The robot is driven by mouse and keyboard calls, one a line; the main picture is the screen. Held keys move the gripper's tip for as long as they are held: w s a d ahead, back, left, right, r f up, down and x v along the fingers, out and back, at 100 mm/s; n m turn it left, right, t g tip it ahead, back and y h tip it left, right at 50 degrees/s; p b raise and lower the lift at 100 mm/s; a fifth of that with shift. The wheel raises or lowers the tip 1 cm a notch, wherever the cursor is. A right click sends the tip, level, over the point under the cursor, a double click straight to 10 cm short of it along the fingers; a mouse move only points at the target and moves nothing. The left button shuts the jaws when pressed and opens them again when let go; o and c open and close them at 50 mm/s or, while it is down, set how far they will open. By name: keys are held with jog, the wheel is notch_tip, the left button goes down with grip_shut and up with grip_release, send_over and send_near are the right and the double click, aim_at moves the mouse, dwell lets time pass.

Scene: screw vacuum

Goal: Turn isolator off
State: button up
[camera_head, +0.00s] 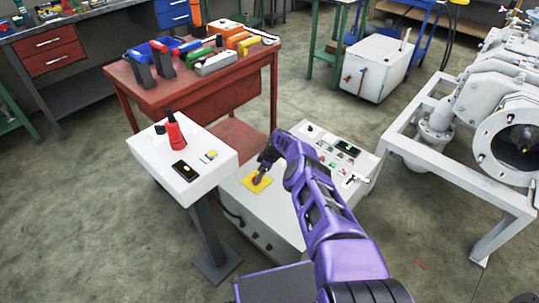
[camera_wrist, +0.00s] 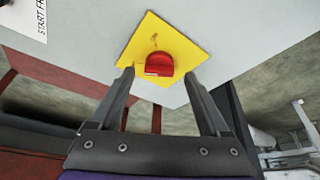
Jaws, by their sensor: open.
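The isolator is a red rotary knob (camera_wrist: 159,65) on a yellow square plate (camera_wrist: 186,50). The yellow plate (camera_head: 250,184) also shows in the head view, on the near left part of the white cabinet's top (camera_head: 232,186). My gripper (camera_wrist: 158,76) is open, with one dark finger on each side of the knob. The fingertips lie at about the knob's near edge and gaps show between the fingers and the knob. In the head view my purple arm and gripper (camera_head: 261,176) hide the knob.
A white pedestal box (camera_head: 205,165) with a red-and-black handle (camera_head: 174,130) stands just left of the cabinet. A control panel (camera_head: 340,150) with buttons sits at the cabinet's far end. A red tool table (camera_head: 190,97) stands behind; a white pump frame (camera_head: 430,170) is at right.

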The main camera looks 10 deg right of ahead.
jog(key=p+v, duration=0.5)
jog(key=v, duration=1)
jog(key=shift+r+p, duration=0.35)
jog(key=shift+p, duration=0.05)
